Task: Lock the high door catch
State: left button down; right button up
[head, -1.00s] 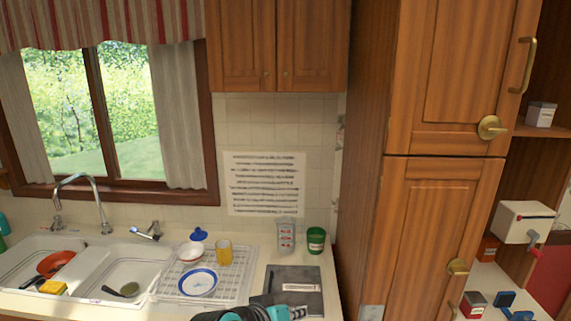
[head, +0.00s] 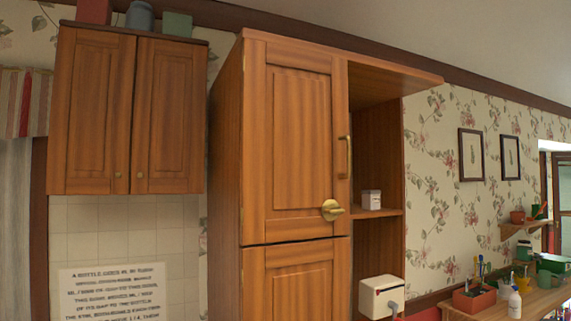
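The tall wooden cupboard has an upper door (head: 293,140) that looks closed. A round brass catch (head: 331,210) with a small lever pointing right sits at the upper door's lower right corner. A vertical brass handle (head: 345,157) is above it, near the right edge. The lower door (head: 295,283) shows only its top part; its own catch is below the picture. Whether the upper catch is locked, I cannot tell. Neither of my grippers shows in the head view.
Open shelves right of the door hold a small white box (head: 371,197) and a white box-shaped device (head: 381,296). A wall cupboard (head: 127,112) hangs at the left. A wooden bench (head: 505,307) with pots and bottles stands at the far right.

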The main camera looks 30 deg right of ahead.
aim_at(331, 209)
jog(key=z, duration=1.3)
